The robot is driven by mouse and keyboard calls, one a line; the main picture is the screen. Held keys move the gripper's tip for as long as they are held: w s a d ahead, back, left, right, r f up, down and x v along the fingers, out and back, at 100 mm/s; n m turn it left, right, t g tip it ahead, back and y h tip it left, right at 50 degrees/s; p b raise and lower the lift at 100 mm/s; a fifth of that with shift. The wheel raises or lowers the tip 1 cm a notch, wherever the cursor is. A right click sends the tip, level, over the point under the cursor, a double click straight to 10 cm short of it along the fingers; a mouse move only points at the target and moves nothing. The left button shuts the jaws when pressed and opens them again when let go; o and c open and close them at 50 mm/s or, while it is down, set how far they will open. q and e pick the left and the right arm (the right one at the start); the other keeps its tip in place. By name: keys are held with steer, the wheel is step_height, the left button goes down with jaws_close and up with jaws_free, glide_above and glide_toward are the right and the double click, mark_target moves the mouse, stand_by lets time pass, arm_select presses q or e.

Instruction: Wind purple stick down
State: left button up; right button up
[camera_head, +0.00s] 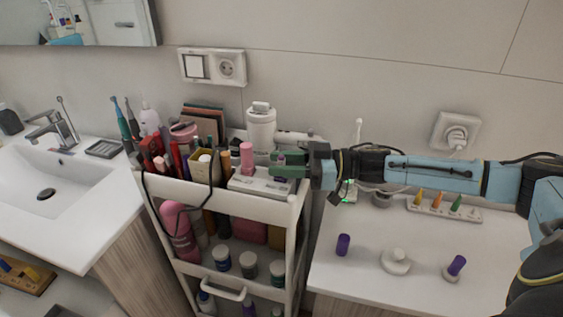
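My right gripper (276,163) reaches in from the right over the cart top, its green fingers pointing left. A small dark purple stick (280,158) shows between the fingers, above a white holder (262,184). The fingers hide part of it, and I cannot tell whether they touch it. A purple piece (343,244) stands upright on the right counter. Another purple piece (456,265) leans on a small white base further right. My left gripper is not in view.
A pink stick (246,158) stands on the holder close left of my fingers. A white bottle (261,128) is behind. The white cart (225,205) is crowded with cosmetics. The right counter (400,292) has free room; a sink (50,185) is at left.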

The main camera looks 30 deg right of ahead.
steer(key=shift+a, duration=0.15)
jaws_close()
steer(key=shift+m+t+h+p, duration=0.5)
steer(key=shift+t+p, duration=0.1)
steer(key=shift+p, duration=0.25)
steer(key=m+t+h+p, duration=0.3)
steer(key=m+h+p, duration=0.1)
steer(key=h+p, duration=0.1)
steer(key=m+t+h+p, duration=0.3)
steer(key=h+p, duration=0.2)
steer(key=p, duration=0.1)
steer(key=shift+r+m+p, duration=0.2)
steer(key=shift+m+p, duration=0.2)
steer(key=m+h+p, duration=0.2)
steer(key=h, duration=0.2)
steer(key=shift+f, duration=0.1)
steer(key=shift+m+h+p, duration=0.45)
steer(key=shift+m+h, duration=0.75)
steer(key=shift+h, duration=0.4)
steer(key=shift+f+h, duration=0.1)
steer(key=shift+h, duration=0.4)
